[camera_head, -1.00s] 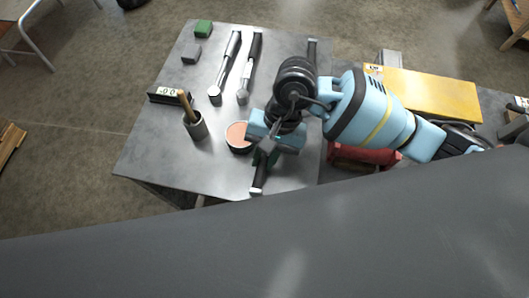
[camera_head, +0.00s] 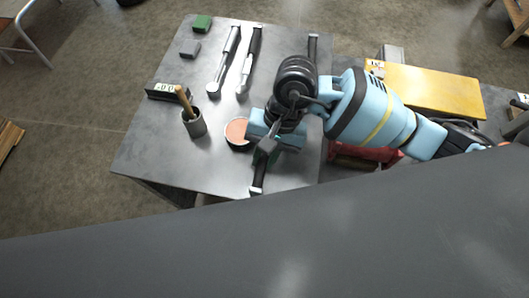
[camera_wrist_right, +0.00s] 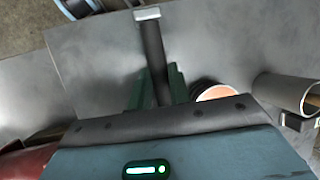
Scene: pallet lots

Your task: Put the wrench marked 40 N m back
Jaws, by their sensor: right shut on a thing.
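My right gripper (camera_head: 268,150) is at the front right part of the grey metal table. It is shut on a dark bar with a silver end, seemingly a wrench (camera_head: 257,180). In the right wrist view the green fingers (camera_wrist_right: 157,88) close around this wrench (camera_wrist_right: 152,45), whose silver-capped end points away. Its marking is not visible, and its clearance above the table is unclear. Two more wrenches, a left one (camera_head: 224,62) and a right one (camera_head: 249,62), lie side by side at the back of the table. Their markings are unreadable. My left gripper is out of view.
A round tub with orange-pink contents (camera_head: 237,131) stands just left of my gripper. A dark bar (camera_head: 313,48) lies at the back right.

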